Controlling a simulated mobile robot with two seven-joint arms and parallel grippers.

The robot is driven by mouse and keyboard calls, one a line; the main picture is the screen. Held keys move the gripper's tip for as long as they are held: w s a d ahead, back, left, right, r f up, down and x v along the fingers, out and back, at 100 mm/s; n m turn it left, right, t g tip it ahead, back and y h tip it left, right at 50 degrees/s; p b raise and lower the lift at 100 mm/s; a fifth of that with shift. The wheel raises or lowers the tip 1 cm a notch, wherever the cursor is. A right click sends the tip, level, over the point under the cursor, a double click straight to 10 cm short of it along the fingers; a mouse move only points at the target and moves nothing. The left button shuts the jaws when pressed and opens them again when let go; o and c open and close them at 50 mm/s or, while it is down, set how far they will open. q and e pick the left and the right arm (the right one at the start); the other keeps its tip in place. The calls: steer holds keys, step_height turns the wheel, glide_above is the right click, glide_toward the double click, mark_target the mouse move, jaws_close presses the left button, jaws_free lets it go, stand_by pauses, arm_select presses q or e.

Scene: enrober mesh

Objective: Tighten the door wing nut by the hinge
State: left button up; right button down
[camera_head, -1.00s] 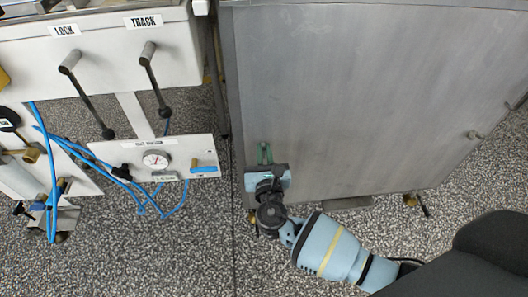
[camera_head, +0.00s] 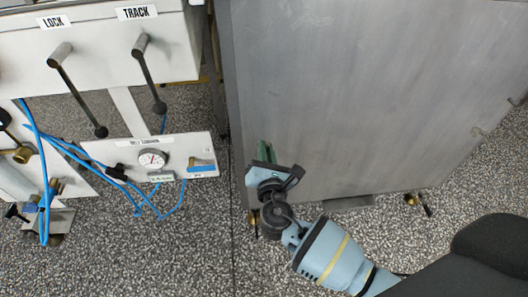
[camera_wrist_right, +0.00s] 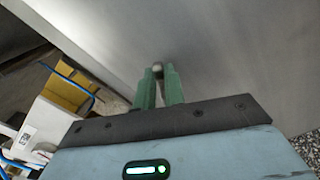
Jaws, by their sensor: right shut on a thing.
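The large grey metal door panel (camera_head: 370,90) fills the right half of the head view. My right gripper (camera_head: 264,150) is at its lower left part, with green fingers against the panel and its body turned at a slant. In the right wrist view, the fingertips of my right gripper (camera_wrist_right: 157,72) are shut on a small pale round-ended piece, the wing nut (camera_wrist_right: 157,67), at the panel face. The fingers hide most of it, so its wings and tightness cannot be told. My left gripper is not in view.
Another small fitting (camera_head: 478,132) sits on the panel's right side. To the left are a white housing (camera_head: 100,50) with LOCK and TRACK levers, a gauge panel (camera_head: 150,157) and blue hoses (camera_head: 95,165). Speckled floor (camera_head: 190,250) lies open below.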

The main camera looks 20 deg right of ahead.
arm_select(q)
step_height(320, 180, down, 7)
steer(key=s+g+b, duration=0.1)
steer(key=b, duration=0.5)
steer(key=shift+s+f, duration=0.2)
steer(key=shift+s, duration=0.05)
arm_select(e)
steer(key=shift+s+d+f+m, duration=0.15)
steer(key=shift+f+m, duration=0.1)
steer(key=shift+m, duration=1.8)
steer(key=shift+w+d+f+m, duration=0.15)
steer(key=shift+f+m, duration=0.15)
steer(key=shift+m, duration=1.8)
steer(key=shift+s+d+f+m, duration=0.15)
steer(key=shift+f+m, duration=0.1)
steer(key=shift+m, duration=1.8)
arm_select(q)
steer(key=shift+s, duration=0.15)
arm_select(e)
steer(key=c, duration=1.5)
jaws_free()
steer(key=shift+r, duration=0.1)
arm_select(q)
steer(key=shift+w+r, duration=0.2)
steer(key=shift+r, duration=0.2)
arm_select(e)
steer(key=shift+v, duration=3.9)
